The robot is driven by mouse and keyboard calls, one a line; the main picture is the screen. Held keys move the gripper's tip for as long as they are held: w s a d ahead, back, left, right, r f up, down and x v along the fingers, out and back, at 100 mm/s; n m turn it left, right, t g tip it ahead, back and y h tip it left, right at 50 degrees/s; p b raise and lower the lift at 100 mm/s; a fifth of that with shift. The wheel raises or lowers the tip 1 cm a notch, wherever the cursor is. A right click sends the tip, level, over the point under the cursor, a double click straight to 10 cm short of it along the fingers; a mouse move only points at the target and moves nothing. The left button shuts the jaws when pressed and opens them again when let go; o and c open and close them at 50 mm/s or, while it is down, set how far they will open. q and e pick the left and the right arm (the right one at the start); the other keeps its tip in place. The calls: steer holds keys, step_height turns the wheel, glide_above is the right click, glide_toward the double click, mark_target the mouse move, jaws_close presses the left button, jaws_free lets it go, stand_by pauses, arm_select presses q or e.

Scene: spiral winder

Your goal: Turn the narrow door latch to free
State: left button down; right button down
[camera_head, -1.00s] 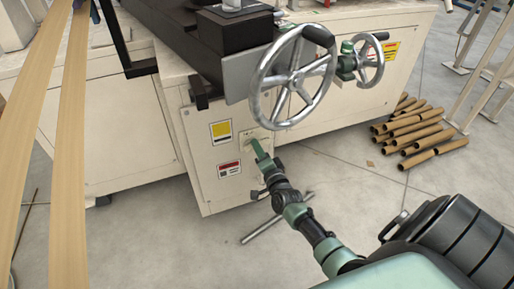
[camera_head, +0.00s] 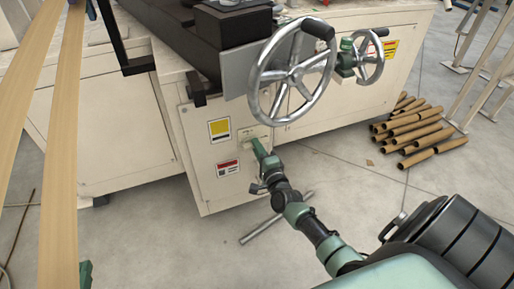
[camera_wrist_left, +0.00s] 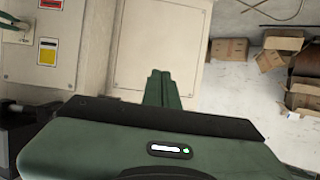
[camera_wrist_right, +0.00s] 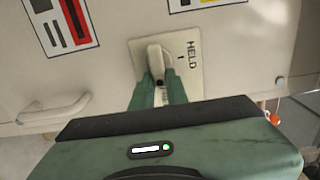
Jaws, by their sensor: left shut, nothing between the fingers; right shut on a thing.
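The narrow door (camera_head: 205,175) is the pale panel with a yellow label and a red label. Its latch is a pale handle (camera_wrist_right: 156,58) on a small cream plate (camera_wrist_right: 185,78) marked HELD, and the plate shows beside the labels in the head view (camera_head: 248,133). My right gripper (camera_wrist_right: 158,88) is shut on the latch handle; it also shows in the head view (camera_head: 257,146). The fingers hide part of the handle. My left gripper (camera_wrist_left: 160,78) is shut and empty, away from the latch; green fingertips show at the lower left of the head view (camera_head: 85,274).
A large handwheel (camera_head: 292,72) and a smaller one (camera_head: 368,56) stand out above the door. Brown tubes (camera_head: 410,128) lie on the floor at the right. Long tan strips (camera_head: 62,150) run down the left. Cardboard boxes (camera_wrist_left: 290,100) sit on the floor in the left wrist view.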

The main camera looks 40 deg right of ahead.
steer(key=c, duration=1.4)
jaws_free()
steer(key=shift+s, duration=0.1)
